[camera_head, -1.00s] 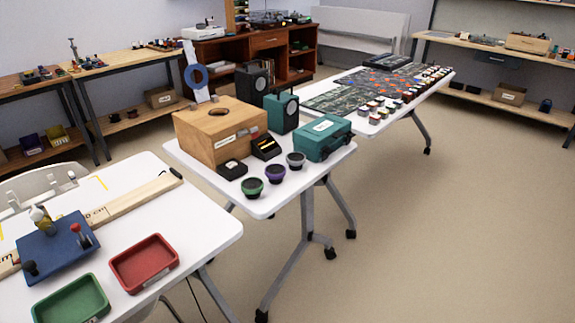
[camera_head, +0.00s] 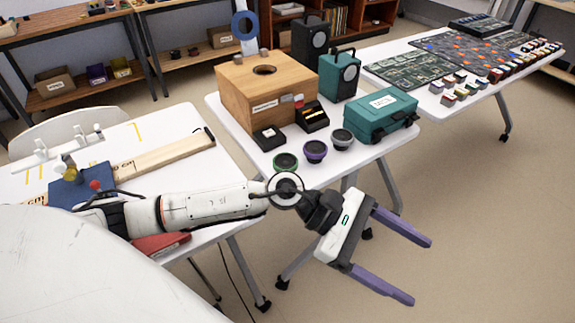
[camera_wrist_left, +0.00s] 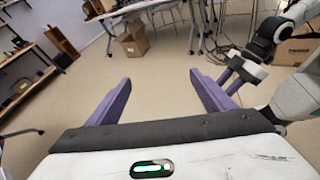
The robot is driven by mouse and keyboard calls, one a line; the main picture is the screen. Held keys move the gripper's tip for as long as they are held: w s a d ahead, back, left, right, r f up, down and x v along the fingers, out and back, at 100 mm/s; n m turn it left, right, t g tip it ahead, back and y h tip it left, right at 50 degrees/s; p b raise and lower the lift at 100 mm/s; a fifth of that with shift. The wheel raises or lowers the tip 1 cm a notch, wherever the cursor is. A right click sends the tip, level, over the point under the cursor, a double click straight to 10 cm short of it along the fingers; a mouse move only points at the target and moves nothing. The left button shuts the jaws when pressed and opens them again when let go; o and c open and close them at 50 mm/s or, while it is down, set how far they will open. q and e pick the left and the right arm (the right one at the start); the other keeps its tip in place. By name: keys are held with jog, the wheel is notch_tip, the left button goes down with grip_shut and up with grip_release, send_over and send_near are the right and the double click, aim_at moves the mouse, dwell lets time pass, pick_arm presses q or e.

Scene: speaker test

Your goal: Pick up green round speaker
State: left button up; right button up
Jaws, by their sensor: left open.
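The green round speaker (camera_head: 285,162), a small dark cone with a green rim, sits at the front edge of the middle white table in the head view. It is the leftmost of three small round speakers. My left gripper (camera_head: 419,271) is open and empty, its purple fingers spread over the floor in front and to the right of that table. The left forearm passes just in front of the green speaker, close to its lower edge. The left wrist view shows the open fingers (camera_wrist_left: 160,92) with floor between them.
A purple round speaker (camera_head: 315,151) and a grey one (camera_head: 342,139) stand to the right of the green one. Behind them are a wooden box (camera_head: 262,92), a black box (camera_head: 268,138) and a teal case (camera_head: 380,113). A red tray (camera_head: 160,244) is partly hidden by my arm.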

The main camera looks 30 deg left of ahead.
pick_arm(q)
jog(key=w+a+f+m+y, duration=0.3)
jog(key=a+m+y, duration=0.1)
jog(key=a+m, duration=0.25)
jog(key=m+t+y, duration=0.2)
jog(key=m+y, duration=0.5)
jog(key=y, duration=0.5)
send_near(285, 161)
jog(key=p+x, duration=0.1)
jog(key=x, duration=0.3)
jog(key=shift+a+f, duration=0.1)
jog(key=shift+f, duration=0.3)
jog(key=shift+x, duration=2.9)
jog(key=shift+w, duration=0.1)
jog(key=c, duration=1.3)
jog(key=shift+c, duration=0.4)
jog(key=shift+r, duration=0.15)
